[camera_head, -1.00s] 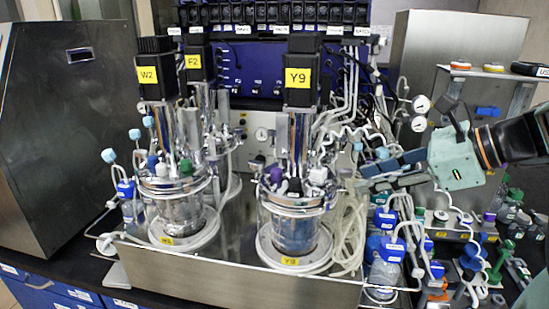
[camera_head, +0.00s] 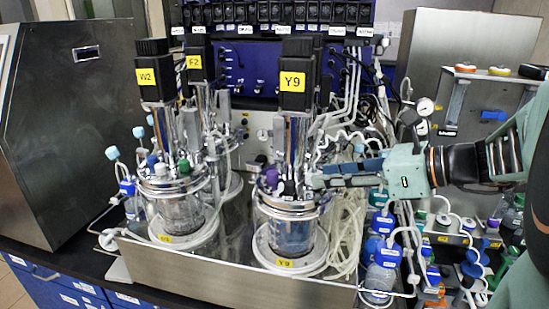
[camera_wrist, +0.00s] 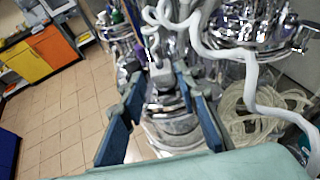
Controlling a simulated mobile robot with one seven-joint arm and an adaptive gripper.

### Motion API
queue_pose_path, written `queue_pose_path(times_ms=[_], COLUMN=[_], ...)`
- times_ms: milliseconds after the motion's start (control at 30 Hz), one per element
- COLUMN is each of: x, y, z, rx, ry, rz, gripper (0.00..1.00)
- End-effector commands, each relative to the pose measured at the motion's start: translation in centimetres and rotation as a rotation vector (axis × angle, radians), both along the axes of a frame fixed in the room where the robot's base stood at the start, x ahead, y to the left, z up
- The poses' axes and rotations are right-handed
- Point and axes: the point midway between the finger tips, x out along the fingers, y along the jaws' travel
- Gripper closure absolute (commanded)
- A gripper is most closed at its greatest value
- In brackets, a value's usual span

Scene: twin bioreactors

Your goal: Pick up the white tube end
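My gripper (camera_head: 318,180) reaches in from the right at the lid of the Y9 bioreactor (camera_head: 291,207). In the wrist view, the blue-padded fingers of my gripper (camera_wrist: 160,78) stand apart. A small pale piece (camera_wrist: 166,74) shows between or just beyond the fingertips; it may be the white tube end, but I cannot tell for sure, nor whether a finger touches it. A white curly tube (camera_wrist: 250,65) runs across the upper right of the wrist view. In the head view my fingers hide the right side of the lid.
A purple cap (camera_head: 272,178) sits on the Y9 lid beside my fingertips. The W2 bioreactor (camera_head: 180,210) stands to the left. Coiled clear tubing (camera_head: 347,235) hangs right of Y9. Blue-capped bottles (camera_head: 382,252) stand below my arm.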

Motion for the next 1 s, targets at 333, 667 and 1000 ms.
queue_pose_path(times_ms=[333,667,1000], x=[2.2,2.2,2.2], y=[2.5,2.5,2.5], z=[-1.4,-1.4,-1.4], rx=[0.001,0.0,0.0], ry=[0.001,0.0,0.0], rz=[0.0,0.0,0.0], gripper=[0.71,0.88,1.0])
